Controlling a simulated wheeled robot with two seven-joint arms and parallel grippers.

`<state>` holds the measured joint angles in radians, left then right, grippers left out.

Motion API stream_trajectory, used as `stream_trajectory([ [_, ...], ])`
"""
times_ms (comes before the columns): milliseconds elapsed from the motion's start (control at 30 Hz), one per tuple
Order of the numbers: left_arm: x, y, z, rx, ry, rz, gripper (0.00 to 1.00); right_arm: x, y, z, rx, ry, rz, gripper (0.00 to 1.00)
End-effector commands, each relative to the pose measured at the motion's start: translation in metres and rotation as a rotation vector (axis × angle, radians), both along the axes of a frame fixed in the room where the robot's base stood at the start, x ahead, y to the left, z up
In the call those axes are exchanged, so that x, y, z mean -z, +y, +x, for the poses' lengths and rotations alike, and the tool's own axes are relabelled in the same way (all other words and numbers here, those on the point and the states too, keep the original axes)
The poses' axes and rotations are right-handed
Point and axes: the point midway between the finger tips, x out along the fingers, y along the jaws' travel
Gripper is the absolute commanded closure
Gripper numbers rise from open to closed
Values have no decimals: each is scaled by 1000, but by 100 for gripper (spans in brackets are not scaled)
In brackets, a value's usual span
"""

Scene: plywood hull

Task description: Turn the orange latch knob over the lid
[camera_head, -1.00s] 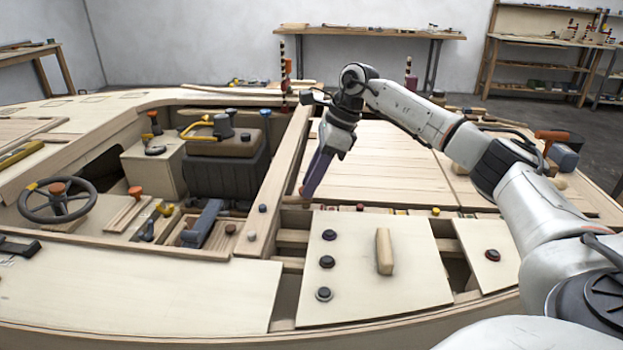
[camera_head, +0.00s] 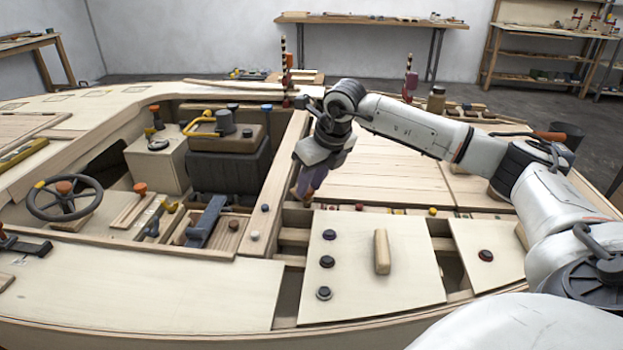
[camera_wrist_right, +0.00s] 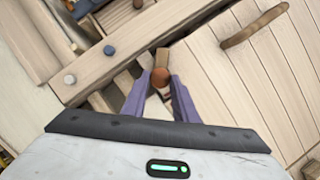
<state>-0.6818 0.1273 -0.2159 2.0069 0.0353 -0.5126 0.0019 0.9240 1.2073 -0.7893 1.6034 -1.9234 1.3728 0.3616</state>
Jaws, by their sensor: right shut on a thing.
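My right gripper (camera_wrist_right: 161,88) has purple fingers, closed around the orange-brown latch knob (camera_wrist_right: 161,76) in the right wrist view. In the head view the right gripper (camera_head: 303,193) points down at the near left corner of the planked lid (camera_head: 375,178), and the knob is mostly hidden by the fingers. The lid also shows in the wrist view (camera_wrist_right: 218,65), to the right of the knob. I cannot tell whether the latch lies over the lid. My left gripper is not in view.
A wooden beam (camera_head: 273,190) with small buttons runs left of the gripper. Nearer is a pale panel (camera_head: 415,265) with a wooden handle (camera_head: 382,252) and dark buttons. A steering wheel (camera_head: 64,197) and an open cockpit lie left. A brown handle (camera_wrist_right: 255,25) stands on the lid.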

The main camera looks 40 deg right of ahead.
Motion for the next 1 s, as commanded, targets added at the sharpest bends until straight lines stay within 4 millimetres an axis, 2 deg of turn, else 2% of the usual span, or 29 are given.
stream_trajectory([
  [600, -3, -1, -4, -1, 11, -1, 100, -1, 8, 4, 566, -3, 2, 96],
  [1000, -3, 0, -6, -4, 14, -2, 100, -1, 9, 5, 791, -2, 4, 96],
])
